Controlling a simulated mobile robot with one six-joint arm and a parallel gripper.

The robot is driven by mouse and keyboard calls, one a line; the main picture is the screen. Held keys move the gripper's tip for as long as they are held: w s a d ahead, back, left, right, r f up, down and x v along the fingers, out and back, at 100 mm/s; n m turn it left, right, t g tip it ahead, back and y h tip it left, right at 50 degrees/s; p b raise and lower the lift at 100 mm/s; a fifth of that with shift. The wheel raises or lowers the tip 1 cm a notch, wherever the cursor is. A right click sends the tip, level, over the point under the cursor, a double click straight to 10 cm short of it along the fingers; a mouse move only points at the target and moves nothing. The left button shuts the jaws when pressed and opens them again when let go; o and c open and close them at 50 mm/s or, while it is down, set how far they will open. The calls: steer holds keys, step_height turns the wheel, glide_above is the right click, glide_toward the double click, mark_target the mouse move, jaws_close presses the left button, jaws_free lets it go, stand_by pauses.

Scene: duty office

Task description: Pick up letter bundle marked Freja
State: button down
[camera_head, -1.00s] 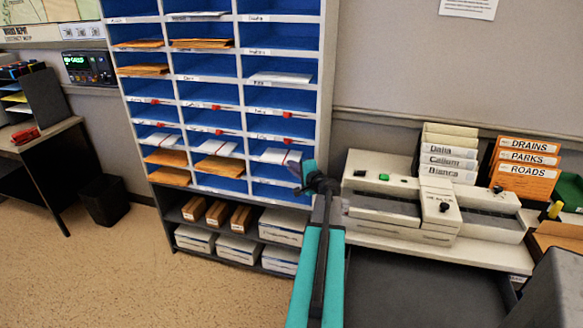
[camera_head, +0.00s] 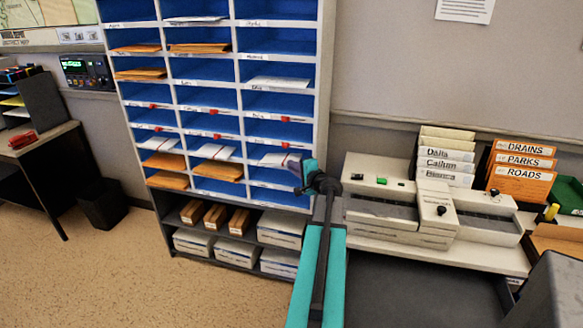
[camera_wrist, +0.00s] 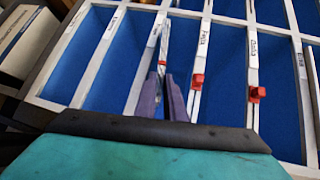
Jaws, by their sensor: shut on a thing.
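A white letter bundle with a red band (camera_wrist: 162,50) is seen edge-on between the fingertips of my gripper (camera_wrist: 163,92) in the wrist view. My gripper is shut on the bundle's near end. In the head view the bundle (camera_head: 280,159) is in the lower right column of the blue pigeonholes, its front end at my gripper (camera_head: 306,178). A label on the shelf edge beside it in the wrist view looks like Freja (camera_wrist: 204,42). No name on the bundle itself is readable.
The pigeonhole rack (camera_head: 323,80) has narrow openings with dividers close around my gripper. Red tabs (camera_wrist: 197,81) stick out from nearby shelf edges.

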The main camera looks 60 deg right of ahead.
steer(key=r+v, duration=0.2)
steer(key=v, duration=1.1)
